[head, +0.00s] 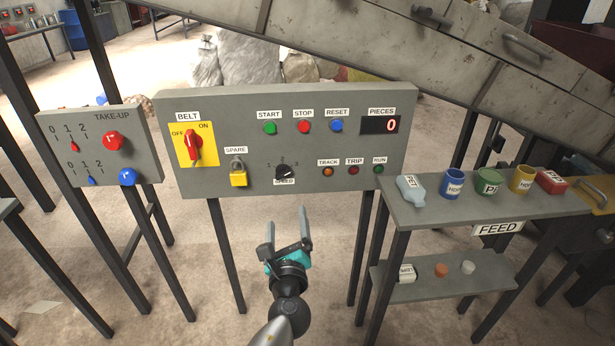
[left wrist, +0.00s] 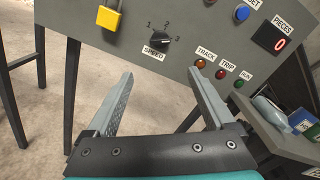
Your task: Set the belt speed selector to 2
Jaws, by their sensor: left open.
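The belt speed selector (head: 286,171) is a small black knob low in the middle of the grey control panel (head: 225,108), with a SPEED label at its lower edge. In the left wrist view the selector (left wrist: 161,41) has numbers 1, 2 and 3 around its top. Its pointer appears turned to the right, toward 3, but it is small. My left gripper (head: 287,225) is open and empty, below and in front of the panel, apart from the knob. In the left wrist view its fingers (left wrist: 160,80) are spread below the knob. My right gripper is not in view.
A yellow padlock (head: 238,178) hangs left of the knob; the red belt switch (head: 194,147) points to ON. TRACK, TRIP and RUN lamps (head: 353,170) sit to the right. The feed shelf (head: 420,210) with containers stands at the right. Space before the knob is free.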

